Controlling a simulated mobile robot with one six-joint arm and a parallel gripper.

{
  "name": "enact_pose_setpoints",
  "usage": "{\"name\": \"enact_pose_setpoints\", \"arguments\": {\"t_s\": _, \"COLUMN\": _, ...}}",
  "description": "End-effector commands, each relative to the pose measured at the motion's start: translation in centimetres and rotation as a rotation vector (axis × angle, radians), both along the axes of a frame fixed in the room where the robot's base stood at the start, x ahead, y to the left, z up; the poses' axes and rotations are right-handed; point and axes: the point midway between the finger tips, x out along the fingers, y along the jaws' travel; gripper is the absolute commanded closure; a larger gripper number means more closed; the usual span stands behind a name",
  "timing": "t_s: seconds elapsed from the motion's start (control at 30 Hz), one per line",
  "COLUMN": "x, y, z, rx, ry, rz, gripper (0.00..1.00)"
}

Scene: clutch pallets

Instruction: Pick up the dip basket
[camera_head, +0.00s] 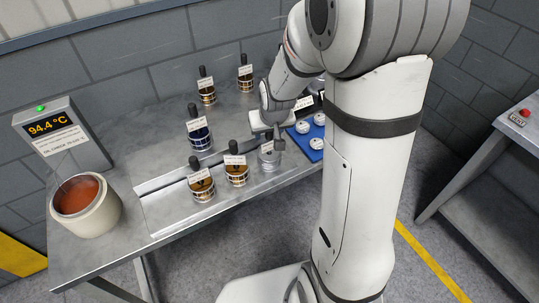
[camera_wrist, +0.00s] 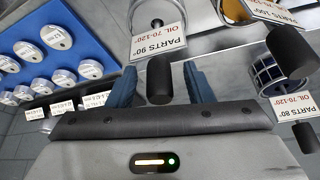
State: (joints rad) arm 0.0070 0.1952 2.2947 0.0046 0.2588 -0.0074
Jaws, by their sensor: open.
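Several dip baskets with dark upright handles and white label cards stand on the metal bench. The dip basket nearest my gripper (camera_head: 268,160) is silvery, at the right end of the front row. In the wrist view its dark handle (camera_wrist: 160,88) lies between the two blue fingers of my gripper (camera_wrist: 161,70), with gaps visible on both sides. Its card (camera_wrist: 158,50) reads PARTS 90°, OIL 70-120°. In the head view my gripper (camera_head: 268,128) is over this basket and partly hides its handle. My gripper is open and holds nothing.
Other baskets stand close by: front row (camera_head: 236,177), front left (camera_head: 202,189), a blue-filled one (camera_head: 200,140) and two at the back. A blue tray (camera_head: 316,154) with white round parts is to the right. A pot of reddish-brown liquid (camera_head: 86,200) and a 94.4 °C display (camera_head: 48,126) are left.

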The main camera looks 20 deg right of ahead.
Motion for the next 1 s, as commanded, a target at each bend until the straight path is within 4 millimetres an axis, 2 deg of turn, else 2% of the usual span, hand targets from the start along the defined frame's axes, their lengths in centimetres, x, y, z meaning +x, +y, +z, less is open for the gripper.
{"name": "enact_pose_setpoints", "arguments": {"t_s": 0.07, "x": 0.00, "y": 0.00, "z": 0.01, "rx": 0.000, "ry": 0.000, "rz": 0.000, "gripper": 0.53}}
{"name": "enact_pose_setpoints", "arguments": {"t_s": 0.63, "x": -0.02, "y": -0.08, "z": 0.04, "rx": -0.001, "ry": 0.000, "rz": -0.001, "gripper": 1.00}}
{"name": "enact_pose_setpoints", "arguments": {"t_s": 1.0, "x": -0.01, "y": -0.08, "z": 0.04, "rx": -0.001, "ry": 0.000, "rz": -0.001, "gripper": 1.00}}
